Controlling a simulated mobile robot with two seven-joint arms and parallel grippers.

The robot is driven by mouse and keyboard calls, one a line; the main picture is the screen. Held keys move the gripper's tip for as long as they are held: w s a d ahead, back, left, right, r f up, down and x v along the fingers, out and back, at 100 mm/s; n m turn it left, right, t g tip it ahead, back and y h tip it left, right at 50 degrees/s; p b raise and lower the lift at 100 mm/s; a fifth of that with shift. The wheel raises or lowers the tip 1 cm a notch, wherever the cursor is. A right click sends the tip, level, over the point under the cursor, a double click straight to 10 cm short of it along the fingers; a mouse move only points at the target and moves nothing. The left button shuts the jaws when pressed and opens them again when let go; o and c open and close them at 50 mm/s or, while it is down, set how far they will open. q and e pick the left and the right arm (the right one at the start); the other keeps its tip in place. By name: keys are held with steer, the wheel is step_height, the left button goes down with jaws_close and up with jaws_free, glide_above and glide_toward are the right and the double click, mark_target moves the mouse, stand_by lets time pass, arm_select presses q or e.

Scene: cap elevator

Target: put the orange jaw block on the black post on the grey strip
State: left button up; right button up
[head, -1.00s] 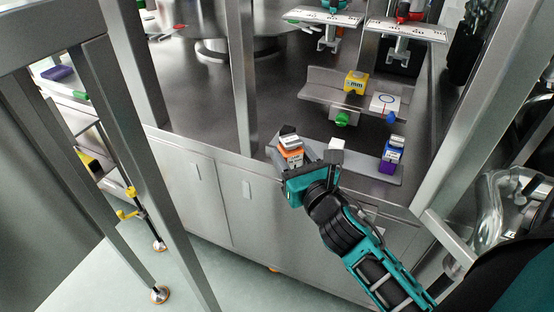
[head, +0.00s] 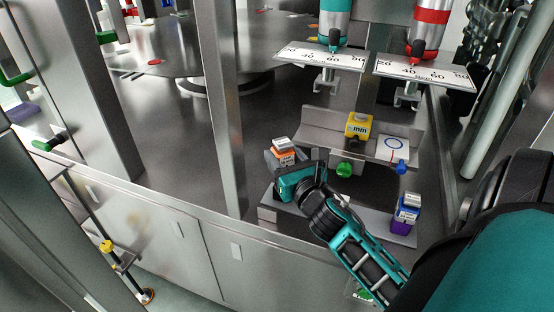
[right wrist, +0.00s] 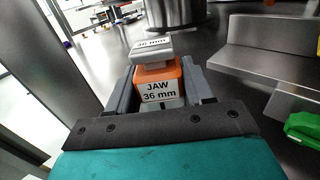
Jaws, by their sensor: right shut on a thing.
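My right gripper (head: 282,160) is shut on the orange jaw block (head: 284,154). In the right wrist view the orange jaw block (right wrist: 158,84) sits between the two grey fingers, its label reading "JAW 36 mm", with a pale grey jaw piece on top. In the head view the grey strip (head: 381,226) lies along the front edge of the steel deck, partly behind my right arm. The held block appears above and beyond the strip's left end. I cannot make out the black post. My left gripper is not in view.
A purple-and-blue block (head: 406,214) with a white top stands at the strip's right end. Two dial plates hang above. A steel upright (head: 218,110) stands left.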

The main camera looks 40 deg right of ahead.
steer(key=shift+w+d, duration=0.15)
steer(key=shift+r, duration=0.1)
step_height(320, 180, down, 4)
steer(key=b, duration=0.3)
steer(key=shift+f+b, duration=0.3)
steer(key=shift+b, duration=0.05)
steer(key=shift+f, duration=0.25)
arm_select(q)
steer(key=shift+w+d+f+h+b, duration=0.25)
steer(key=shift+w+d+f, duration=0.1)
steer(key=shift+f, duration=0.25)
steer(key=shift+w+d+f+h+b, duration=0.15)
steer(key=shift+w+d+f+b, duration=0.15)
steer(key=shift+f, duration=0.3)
arm_select(e)
steer(key=shift+f, duration=0.4)
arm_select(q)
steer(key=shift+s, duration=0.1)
